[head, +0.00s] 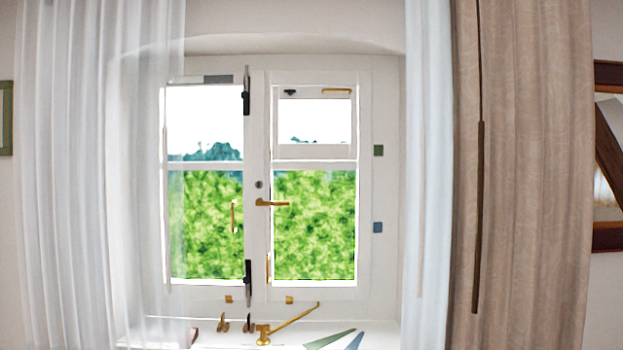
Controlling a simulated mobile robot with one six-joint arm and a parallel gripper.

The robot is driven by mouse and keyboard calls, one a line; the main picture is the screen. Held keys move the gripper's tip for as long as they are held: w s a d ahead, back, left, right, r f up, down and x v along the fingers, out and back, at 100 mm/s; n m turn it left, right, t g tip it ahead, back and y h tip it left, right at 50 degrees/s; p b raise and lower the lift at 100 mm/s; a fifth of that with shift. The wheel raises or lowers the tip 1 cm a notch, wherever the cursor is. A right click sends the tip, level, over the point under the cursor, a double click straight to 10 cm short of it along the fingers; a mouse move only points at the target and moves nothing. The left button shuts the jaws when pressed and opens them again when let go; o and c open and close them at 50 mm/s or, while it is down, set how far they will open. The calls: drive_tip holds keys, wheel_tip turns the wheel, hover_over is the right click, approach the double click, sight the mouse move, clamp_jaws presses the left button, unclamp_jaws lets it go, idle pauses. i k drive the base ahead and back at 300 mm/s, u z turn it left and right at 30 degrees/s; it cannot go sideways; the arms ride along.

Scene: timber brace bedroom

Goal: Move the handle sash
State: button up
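A white window with two side-by-side sashes stands in a wall recess. The right sash (314,161) carries a horizontal brass lever handle (272,203) at its left edge and has a small framed pane at its top. The left sash (205,165) has an upright brass pull (233,217) near its right side. Both sashes look closed in the frame. Which of them is meant by the handle sash I cannot tell from the picture. Black bolts (247,90) sit at the top and bottom of the left sash's right edge. My gripper is not in view.
A brass stay (292,324) slants up above the sill (340,327), near small brass and black fittings. Green (329,340) and blue (355,341) flat pieces lie at its right. A sheer curtain (95,150) overlaps the window's left; a beige curtain (535,170) hangs right.

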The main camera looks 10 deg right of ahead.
sight(265, 289)
drive_tip(key=u, duration=0.05)
drive_tip(key=i, duration=0.95)
drive_tip(key=z, duration=1)
drive_tip(key=k, duration=0.15)
drive_tip(key=u, duration=2.7)
